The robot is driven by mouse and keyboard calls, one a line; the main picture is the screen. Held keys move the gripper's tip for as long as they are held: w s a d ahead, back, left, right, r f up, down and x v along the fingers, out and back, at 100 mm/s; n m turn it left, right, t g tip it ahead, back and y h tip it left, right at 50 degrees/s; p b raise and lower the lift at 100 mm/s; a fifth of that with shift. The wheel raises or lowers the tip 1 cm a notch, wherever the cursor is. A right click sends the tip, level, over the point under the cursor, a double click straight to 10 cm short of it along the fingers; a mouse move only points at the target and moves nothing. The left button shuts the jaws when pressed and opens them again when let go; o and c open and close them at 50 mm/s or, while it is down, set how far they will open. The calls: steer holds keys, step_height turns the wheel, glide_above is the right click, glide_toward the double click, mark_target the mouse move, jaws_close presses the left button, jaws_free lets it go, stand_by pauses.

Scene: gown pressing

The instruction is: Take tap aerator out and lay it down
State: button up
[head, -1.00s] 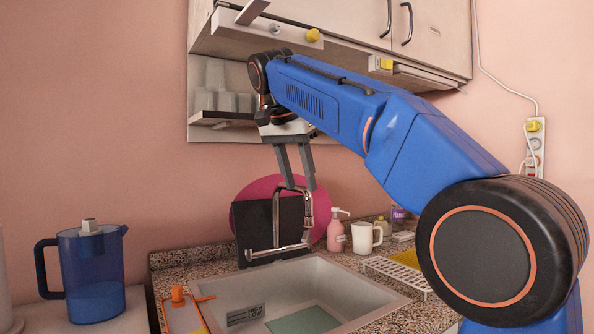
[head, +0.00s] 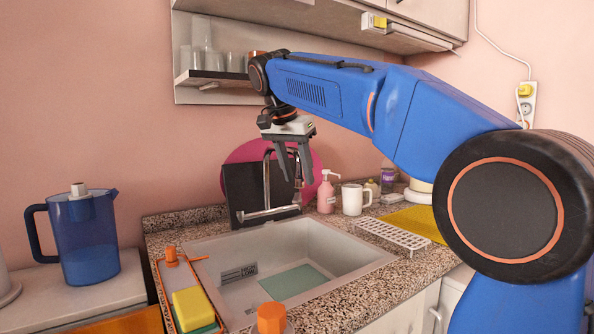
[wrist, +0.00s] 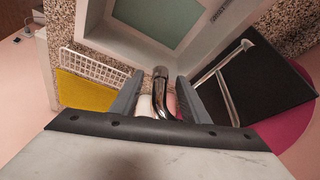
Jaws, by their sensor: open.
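The chrome tap (head: 267,182) rises at the back of the sink, with a curved spout. In the wrist view, the spout's dark round end (wrist: 160,71), where an aerator sits, points toward the sink. I cannot make out the aerator as a separate part. My gripper (head: 296,180) points down at the spout, its two grey fingers apart. In the wrist view my gripper (wrist: 160,80) has one finger on either side of the spout, with gaps visible; it holds nothing.
The sink (head: 331,248) lies below. A dark board (head: 243,190) and magenta disc (head: 232,153) stand behind the tap. A pink soap bottle (head: 326,195), white mug (head: 353,200) and white rack (head: 393,236) are to the right. An orange tray (head: 165,285) holds a yellow sponge (head: 194,308).

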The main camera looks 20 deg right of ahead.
mark_target(297, 182)
jaws_close()
steer(key=shift+f, duration=0.4)
steer(key=shift+f, duration=0.3)
steer(key=shift+f, duration=0.9)
steer(key=shift+f, duration=0.2)
stand_by(0.5)
